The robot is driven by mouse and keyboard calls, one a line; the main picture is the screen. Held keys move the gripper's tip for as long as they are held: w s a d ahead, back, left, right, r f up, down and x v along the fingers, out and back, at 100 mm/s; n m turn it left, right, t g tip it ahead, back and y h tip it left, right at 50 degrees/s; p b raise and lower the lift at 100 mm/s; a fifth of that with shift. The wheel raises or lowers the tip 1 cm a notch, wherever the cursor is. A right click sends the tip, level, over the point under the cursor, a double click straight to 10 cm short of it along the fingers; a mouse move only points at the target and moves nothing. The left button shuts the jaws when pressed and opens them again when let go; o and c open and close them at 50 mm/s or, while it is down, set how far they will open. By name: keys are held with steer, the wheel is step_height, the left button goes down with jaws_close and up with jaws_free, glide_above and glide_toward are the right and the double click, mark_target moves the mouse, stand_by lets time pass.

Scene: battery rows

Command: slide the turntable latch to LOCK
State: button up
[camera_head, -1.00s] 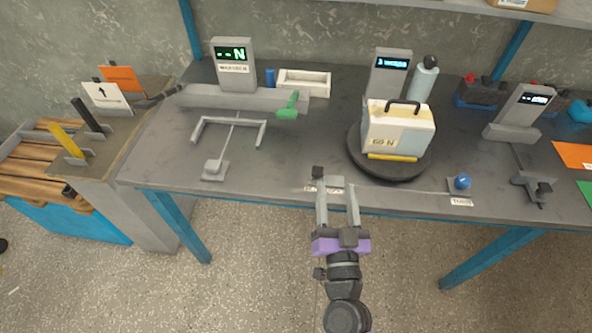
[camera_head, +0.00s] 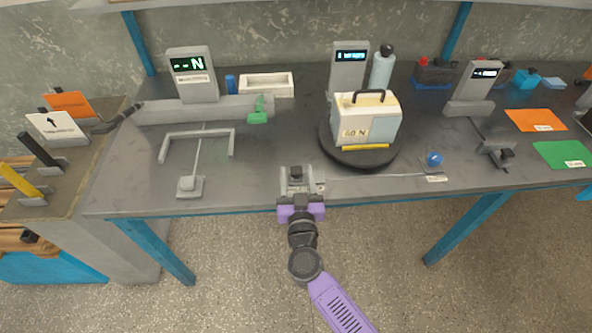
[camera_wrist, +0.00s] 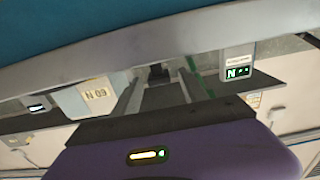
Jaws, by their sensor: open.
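The latch's dark knob (camera_head: 297,172) stands on a small grey plate at the table's front edge, left of the turntable. My gripper (camera_head: 297,178) is open, with one finger on each side of the knob. In the wrist view the knob (camera_wrist: 158,72) shows between the spread fingertips (camera_wrist: 158,82); I cannot tell whether they touch it. The latch's lettering is unreadable here, so its position is unclear. The black turntable (camera_head: 345,158) carries a cream case (camera_head: 365,118) with a dark handle and a "60 N" label. The case also shows upside down in the wrist view (camera_wrist: 95,96).
A grey forked frame (camera_head: 190,186) lies to the left. Display posts (camera_head: 192,76) and a blue-grey bottle (camera_head: 382,68) stand behind. The table front between frame and latch is clear.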

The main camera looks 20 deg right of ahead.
steer(key=shift+x, duration=0.95)
steer(key=shift+c, duration=0.4)
jaws_close()
stand_by(0.4)
